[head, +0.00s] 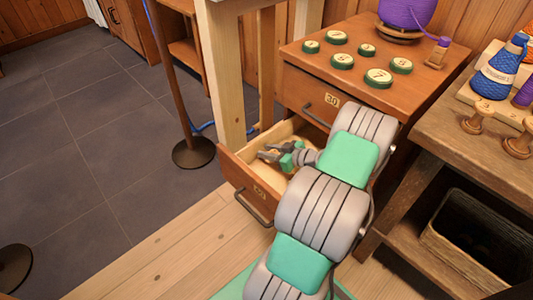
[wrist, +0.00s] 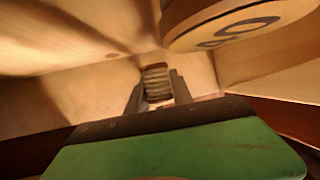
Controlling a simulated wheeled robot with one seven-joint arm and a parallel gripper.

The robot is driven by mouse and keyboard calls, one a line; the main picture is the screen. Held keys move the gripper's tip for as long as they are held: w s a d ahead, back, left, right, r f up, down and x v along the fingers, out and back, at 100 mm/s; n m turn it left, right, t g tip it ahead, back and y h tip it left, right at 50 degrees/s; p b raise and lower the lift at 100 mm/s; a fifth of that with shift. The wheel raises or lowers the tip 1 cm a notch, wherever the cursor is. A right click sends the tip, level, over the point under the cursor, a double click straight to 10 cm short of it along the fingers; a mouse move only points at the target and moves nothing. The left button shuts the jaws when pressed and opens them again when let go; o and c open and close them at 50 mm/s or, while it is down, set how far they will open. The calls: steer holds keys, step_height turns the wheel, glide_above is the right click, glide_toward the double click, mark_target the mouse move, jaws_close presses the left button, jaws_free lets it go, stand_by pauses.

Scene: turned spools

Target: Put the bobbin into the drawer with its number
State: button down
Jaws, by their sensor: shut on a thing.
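My gripper (head: 272,153) reaches down into the open lower drawer (head: 232,168) in the head view. In the wrist view its two dark fingers are shut on the bobbin (wrist: 157,82), a small piece wound with pale ribbed thread, with a brown end. The pale wooden drawer walls and floor surround it. The drawer's front carries a small number plate (head: 260,191), too small to read surely. Whether the bobbin touches the drawer floor cannot be told. In the head view the bobbin is too small to make out clearly.
A large pale disc with a dark, partly cut-off number (wrist: 238,28) is close by in the wrist view. A shut drawer marked 30 (head: 331,98) is above. Green numbered discs (head: 378,78) lie on the cabinet top. A bench (head: 440,135) stands at right.

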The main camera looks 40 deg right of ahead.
steer(key=shift+f+b, duration=0.5)
steer(key=shift+f, duration=0.1)
steer(key=c, duration=1.4)
jaws_free()
steer(key=shift+s+d+r+p, duration=0.1)
steer(key=shift+s+r+p, duration=0.15)
steer(key=shift+r+p, duration=0.3)
steer(key=shift+s+d+r+p, duration=0.1)
steer(key=shift+s+r+p, duration=0.1)
steer(key=shift+r+p, duration=0.3)
steer(key=p+v, duration=0.2)
steer(key=v, duration=0.8)
steer(key=shift+s+p, duration=0.3)
steer(key=shift+s, duration=0.2)
steer(key=shift+f, duration=0.1)
